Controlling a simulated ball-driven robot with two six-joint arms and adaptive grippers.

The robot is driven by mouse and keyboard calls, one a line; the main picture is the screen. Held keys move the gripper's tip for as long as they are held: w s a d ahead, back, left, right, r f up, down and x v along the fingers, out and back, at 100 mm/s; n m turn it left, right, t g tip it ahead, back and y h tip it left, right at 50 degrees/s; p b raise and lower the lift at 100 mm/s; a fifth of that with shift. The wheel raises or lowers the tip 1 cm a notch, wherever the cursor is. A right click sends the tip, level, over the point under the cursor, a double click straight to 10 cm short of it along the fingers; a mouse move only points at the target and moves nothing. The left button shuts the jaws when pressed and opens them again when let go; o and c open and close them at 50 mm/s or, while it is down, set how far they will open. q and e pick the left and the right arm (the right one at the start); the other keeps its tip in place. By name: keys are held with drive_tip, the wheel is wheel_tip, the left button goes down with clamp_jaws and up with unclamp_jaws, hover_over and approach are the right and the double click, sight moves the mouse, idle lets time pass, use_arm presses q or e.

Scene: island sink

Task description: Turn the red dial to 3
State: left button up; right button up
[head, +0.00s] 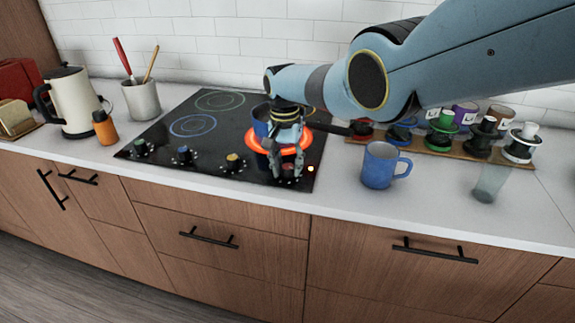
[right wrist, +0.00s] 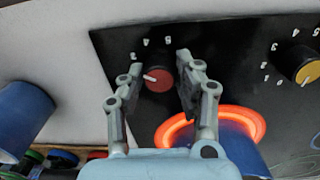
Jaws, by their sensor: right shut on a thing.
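The red dial (head: 289,167) is at the right end of the dial row on the black cooktop's front edge. In the right wrist view the red dial (right wrist: 158,79) sits between the fingers of my right gripper (right wrist: 156,72), which is shut on it. Its white pointer points left in that view, toward the left finger, which hides the mark there. Some small white numbers show above the dial, too small to read surely. In the head view my right gripper (head: 287,171) reaches down over the dial. My left gripper is out of view.
A burner (head: 308,134) glows orange-red under a dark blue pot (head: 260,122), close behind the gripper. A yellow dial (head: 234,162) is to its left. A blue mug (head: 380,165) and a clear glass (head: 489,183) stand on the counter to the right.

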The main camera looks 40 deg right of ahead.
sight(285, 166)
idle(0.3)
drive_tip(key=o, duration=1.1)
drive_tip(key=shift+o, duration=0.2)
drive_tip(key=shift+r, duration=0.1)
wheel_tip(285, 166, up, 12)
drive_tip(key=shift+w+a, duration=0.15)
drive_tip(key=shift+w, duration=0.1)
